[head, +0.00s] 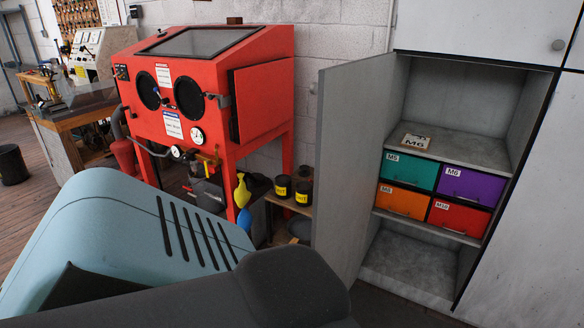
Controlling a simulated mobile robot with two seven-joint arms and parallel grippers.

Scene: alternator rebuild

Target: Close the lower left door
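The lower left door (352,165) is a tall grey panel. It stands wide open, hinged along the left side of the lower cabinet opening and swung out towards me. A small round knob (313,88) shows at its free left edge. The cabinet interior (450,95) is exposed. Inside, a shelf holds teal, purple, orange and red bins, and a labelled card lies on the shelf above them. My own pale blue and dark body parts fill the lower left and hide the bottom of the door. Neither gripper shows.
A red blast cabinet (215,85) on legs stands left of the door. Black cans with yellow labels (283,187) sit on a low stand between them. A closed upper door (480,30) and a closed panel (535,220) at right border the opening. A workbench (75,110) stands at far left.

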